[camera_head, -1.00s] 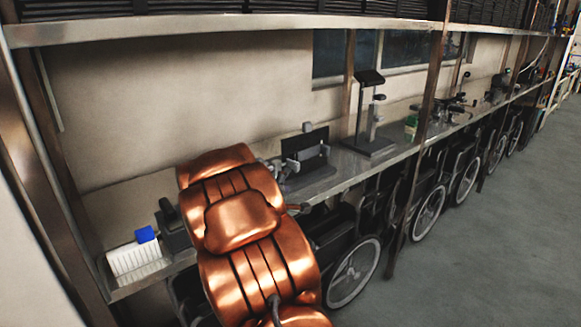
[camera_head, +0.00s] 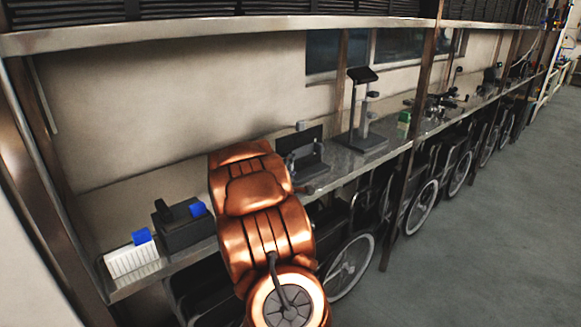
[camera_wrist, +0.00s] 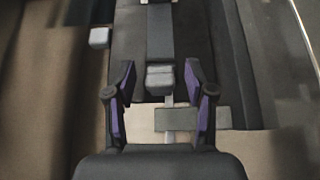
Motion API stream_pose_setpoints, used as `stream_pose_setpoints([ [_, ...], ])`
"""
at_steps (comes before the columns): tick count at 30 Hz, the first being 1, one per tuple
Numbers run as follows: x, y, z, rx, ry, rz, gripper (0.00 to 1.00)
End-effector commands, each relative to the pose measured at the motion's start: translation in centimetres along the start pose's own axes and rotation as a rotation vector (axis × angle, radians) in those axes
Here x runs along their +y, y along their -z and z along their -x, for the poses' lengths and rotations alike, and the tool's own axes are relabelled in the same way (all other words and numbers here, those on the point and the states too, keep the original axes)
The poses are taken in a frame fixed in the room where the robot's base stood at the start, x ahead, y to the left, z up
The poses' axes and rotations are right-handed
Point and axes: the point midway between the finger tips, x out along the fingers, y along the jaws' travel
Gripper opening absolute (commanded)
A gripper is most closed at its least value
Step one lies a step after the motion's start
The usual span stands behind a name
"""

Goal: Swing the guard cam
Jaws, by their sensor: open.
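My gripper (camera_wrist: 160,68) is open in the wrist view, its two purple-padded fingers apart. A grey block (camera_wrist: 160,80) at the end of a dark grey bar (camera_wrist: 160,35) lies between the fingertips in the picture; I see no contact. I cannot tell for certain which part is the guard cam. In the head view a black upright fixture (camera_head: 304,148) with grey parts stands on the bench just beyond my copper arm. My gripper is not clearly visible there, as the arm covers that area.
The long bench (camera_head: 335,176) carries a black stand (camera_head: 361,138), a green bottle (camera_head: 403,121), a dark box (camera_head: 184,234) and a white ribbed tray (camera_head: 131,260) with a blue block. Wheelchairs (camera_head: 349,268) stand below. The shelf (camera_head: 220,36) hangs above; the floor at right is clear.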

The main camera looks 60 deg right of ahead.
Motion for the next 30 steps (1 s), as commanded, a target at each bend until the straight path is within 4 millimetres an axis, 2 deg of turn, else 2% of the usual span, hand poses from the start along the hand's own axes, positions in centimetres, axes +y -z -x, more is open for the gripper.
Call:
stream_pose_setpoints([
  [7,-0.02,0.0,-0.05,0.0,0.001,0.0,0.54],
  [23,-0.03,0.0,-0.03,0.0,0.001,0.0,0.0],
  [30,-0.1,-0.05,-0.06,0.006,0.001,0.0,0.0],
])
